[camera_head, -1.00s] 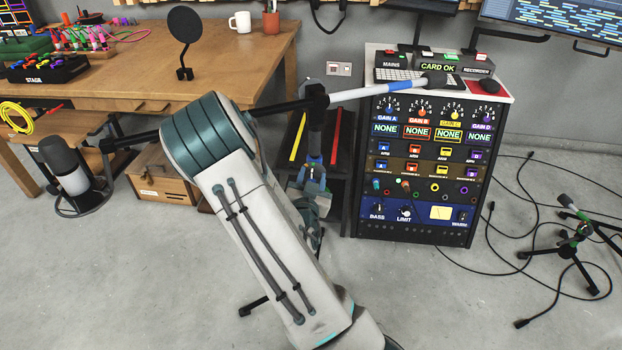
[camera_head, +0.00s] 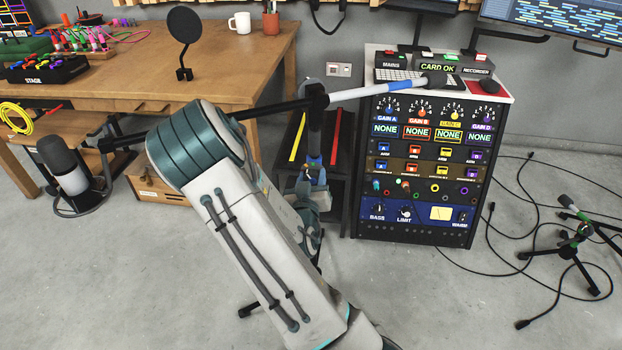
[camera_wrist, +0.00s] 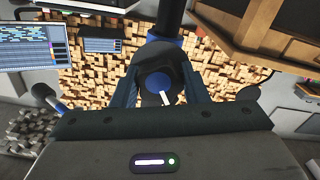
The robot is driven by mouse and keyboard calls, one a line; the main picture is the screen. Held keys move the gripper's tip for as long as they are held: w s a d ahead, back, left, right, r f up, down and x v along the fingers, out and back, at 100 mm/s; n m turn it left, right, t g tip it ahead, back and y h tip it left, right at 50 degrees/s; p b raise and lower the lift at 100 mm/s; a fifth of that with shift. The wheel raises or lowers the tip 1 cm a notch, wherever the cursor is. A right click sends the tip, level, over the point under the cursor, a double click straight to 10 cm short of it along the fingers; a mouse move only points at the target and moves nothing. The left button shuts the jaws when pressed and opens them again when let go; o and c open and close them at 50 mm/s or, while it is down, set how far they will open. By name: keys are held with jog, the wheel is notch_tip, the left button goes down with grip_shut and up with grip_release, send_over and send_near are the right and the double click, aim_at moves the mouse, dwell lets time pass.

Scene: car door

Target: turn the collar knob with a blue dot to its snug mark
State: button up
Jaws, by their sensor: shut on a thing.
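The collar knob shows in the wrist view as a dark round knob with a blue dot (camera_wrist: 158,83) on its face. A white pointer line (camera_wrist: 167,98) runs from the dot toward the lower right. My gripper (camera_wrist: 160,90) has one finger on each side of the knob and is shut on it. The knob sits at the black upright pole of the boom stand (camera_wrist: 171,14). In the head view the boom stand (camera_head: 315,122) rises behind my arm, which hides part of it. I cannot make out the snug mark.
The boom's white arm (camera_head: 355,93) reaches right over an equipment rack (camera_head: 362,190). A wooden desk (camera_head: 130,70) stands at the left. A small tripod (camera_head: 575,245) and loose cables lie on the floor at the right.

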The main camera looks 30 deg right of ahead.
jog(key=shift+a+n, duration=0.1)
jog(key=shift+n, duration=0.6)
jog(key=o, duration=1)
jog(key=shift+c, duration=0.2)
